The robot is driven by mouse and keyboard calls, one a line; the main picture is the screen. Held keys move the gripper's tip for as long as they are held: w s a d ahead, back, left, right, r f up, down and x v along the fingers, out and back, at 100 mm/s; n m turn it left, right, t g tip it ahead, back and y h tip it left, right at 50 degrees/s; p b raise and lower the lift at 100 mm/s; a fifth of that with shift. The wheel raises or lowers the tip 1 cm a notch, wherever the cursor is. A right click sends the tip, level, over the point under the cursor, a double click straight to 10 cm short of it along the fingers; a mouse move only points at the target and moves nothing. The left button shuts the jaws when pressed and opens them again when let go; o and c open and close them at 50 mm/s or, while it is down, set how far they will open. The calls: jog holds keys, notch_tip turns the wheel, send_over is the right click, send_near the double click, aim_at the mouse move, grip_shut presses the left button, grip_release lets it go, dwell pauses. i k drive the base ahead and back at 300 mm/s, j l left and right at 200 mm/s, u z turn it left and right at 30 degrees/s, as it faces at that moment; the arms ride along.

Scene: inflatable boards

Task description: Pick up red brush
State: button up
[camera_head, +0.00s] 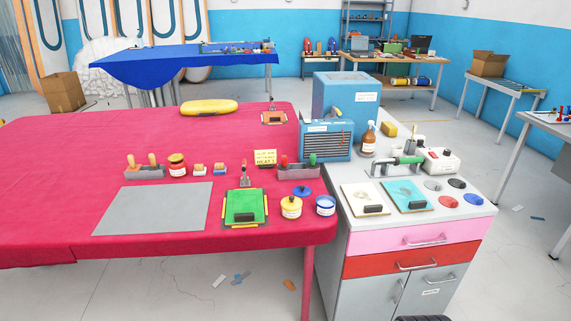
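A small upright red-handled item (283,160), which looks like the red brush, stands in the left part of a grey tray (298,172) on the red-covered table. Its lower part is hidden by the tray wall. A similar green-handled item (313,159) stands at the right of the same tray. My gripper is not in view.
The red-covered table (50,200) also holds a second tray (145,172) with wooden-handled tools, jars, a grey sheet (153,208) and a green board (245,206). A cabinet (415,255) with a blue machine (325,140) adjoins on the right.

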aim_at(284, 167)
jog(key=i+j, duration=0.15)
jog(key=i, duration=0.3)
jog(key=i+j, duration=0.2)
jog(key=i, duration=0.2)
jog(key=i+j, duration=0.15)
jog(key=i, duration=0.3)
jog(key=i+j, duration=0.15)
jog(key=i, duration=0.25)
jog(key=z, duration=0.05)
